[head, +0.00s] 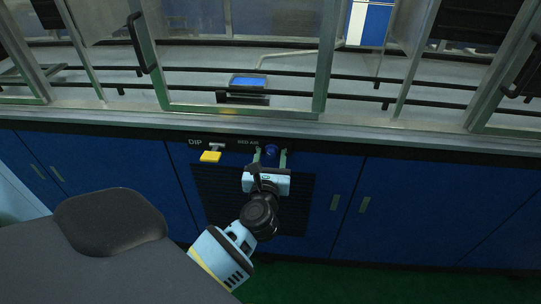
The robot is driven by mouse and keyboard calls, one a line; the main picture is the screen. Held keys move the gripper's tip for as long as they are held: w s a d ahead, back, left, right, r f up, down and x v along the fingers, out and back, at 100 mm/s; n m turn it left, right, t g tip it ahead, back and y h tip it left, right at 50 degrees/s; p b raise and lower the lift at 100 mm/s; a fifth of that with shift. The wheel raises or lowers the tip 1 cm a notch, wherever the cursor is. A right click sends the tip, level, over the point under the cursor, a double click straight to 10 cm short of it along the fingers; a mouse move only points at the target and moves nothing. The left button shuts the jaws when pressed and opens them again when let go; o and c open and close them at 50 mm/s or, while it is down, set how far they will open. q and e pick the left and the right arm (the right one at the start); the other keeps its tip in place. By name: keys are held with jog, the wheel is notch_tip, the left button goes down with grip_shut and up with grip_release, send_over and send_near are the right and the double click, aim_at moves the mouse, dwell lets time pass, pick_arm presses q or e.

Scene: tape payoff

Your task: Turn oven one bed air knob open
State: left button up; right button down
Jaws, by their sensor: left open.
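The bed air knob (271,151) is a small blue round knob on the dark front panel below the bench edge, just right of the "BED AIR" label (248,142). My left gripper (270,157) is in front of the panel with its two greenish fingers apart, one on each side of the knob. I cannot tell whether the fingers touch it. The lower part of the knob is close behind the gripper body. My right gripper is not in view.
A yellow handle (211,156) under the "DIP" label sits left of the knob. A dark vent grille (215,190) lies below. Blue cabinet doors (400,205) flank the panel. Above are the bench ledge (300,128) and metal-framed glass sashes (240,112).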

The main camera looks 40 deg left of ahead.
pick_arm(q)
jog(key=shift+w+a, duration=0.15)
jog(key=shift+w, duration=0.1)
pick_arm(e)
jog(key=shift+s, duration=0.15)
pick_arm(q)
jog(key=c, duration=0.9)
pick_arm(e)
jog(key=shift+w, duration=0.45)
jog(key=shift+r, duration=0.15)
